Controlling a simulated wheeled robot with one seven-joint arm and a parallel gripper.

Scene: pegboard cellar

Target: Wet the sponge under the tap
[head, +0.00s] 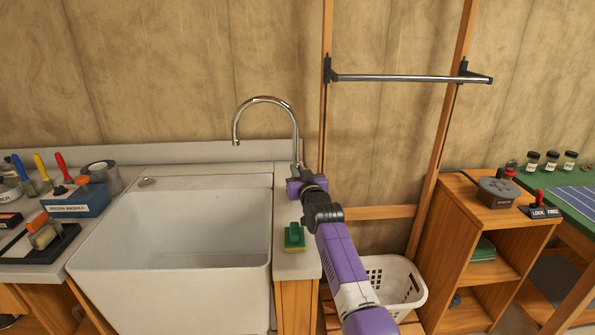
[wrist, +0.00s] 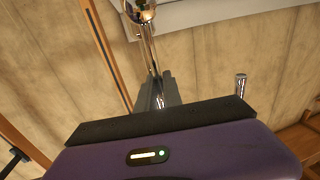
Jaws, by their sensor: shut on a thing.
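The green sponge (head: 294,238), with a little yellow at its lower edge, lies on the counter just right of the sink. The chrome tap (head: 266,101) has a tall curved spout whose mouth hangs over the sink (head: 200,225). No water shows at the mouth. My gripper (head: 297,178) is at the foot of the tap, behind the sponge and apart from it. In the wrist view its grey fingers (wrist: 157,92) close around chrome metal of the tap (wrist: 151,50). Whether this is the lever or the post is hard to tell.
A blue tool box (head: 78,203), a tape roll (head: 102,176) and brushes stand left of the sink. A white basket (head: 400,290) is below my arm. A wooden shelf (head: 480,270) stands right. A metal rail (head: 410,78) hangs above. The sink looks empty.

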